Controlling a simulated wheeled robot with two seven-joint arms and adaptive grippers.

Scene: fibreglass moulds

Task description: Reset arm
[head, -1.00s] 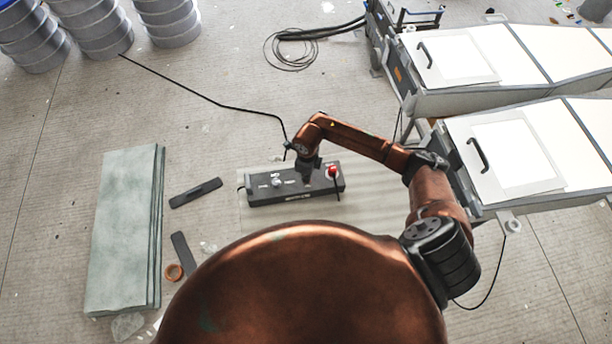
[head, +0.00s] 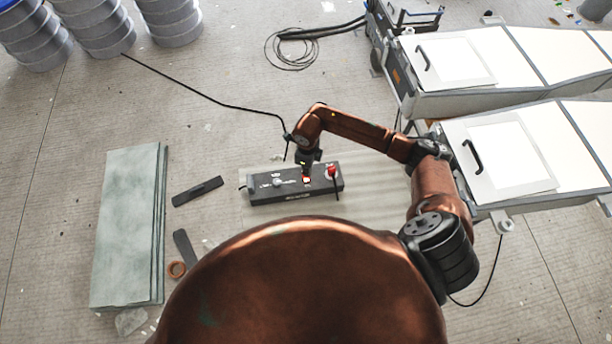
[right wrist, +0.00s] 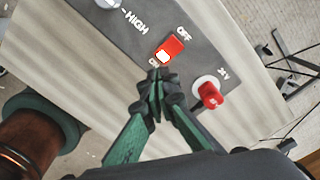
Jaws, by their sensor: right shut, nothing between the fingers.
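My right arm reaches in from the right in the head view. My right gripper (head: 306,174) is over the dark control box (head: 268,196), which lies on a pale mat or board. In the right wrist view my right gripper (right wrist: 158,80) is shut and empty, its tips right at the lower edge of a lit red rocker switch (right wrist: 171,49), beside the ON label. I cannot tell whether they touch. My left gripper is not in view.
White mould panels on stands (head: 520,150) are close to my right arm. Blue-grey drums (head: 92,28) stand at back left. A black cable (head: 205,97) crosses the floor.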

